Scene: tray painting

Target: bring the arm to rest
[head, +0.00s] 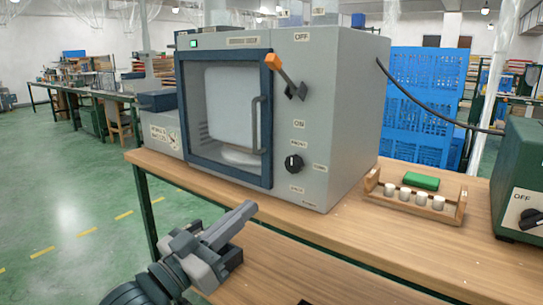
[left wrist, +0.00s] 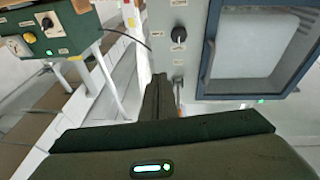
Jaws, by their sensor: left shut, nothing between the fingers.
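My left gripper (head: 232,222) is in the lower left of the head view, in front of the wooden table and below the painting cabinet. Its fingers are shut with nothing between them. In the left wrist view the shut fingers (left wrist: 160,95) point up toward the cabinet, apart from it as far as I can tell. The cabinet (head: 345,110) is grey with a blue-framed glass door (head: 268,165) that is closed. Behind the glass a pale tray-like panel (head: 228,100) stands upright. My right gripper does not show.
An orange-tipped lever (head: 274,63) sticks out from the cabinet between OFF and ON labels, with a black knob (head: 293,164) lower down. A wooden rack (head: 412,205) with white cylinders and a green block (head: 421,182) stands on the table (head: 370,240). A green box (head: 518,165) is at right.

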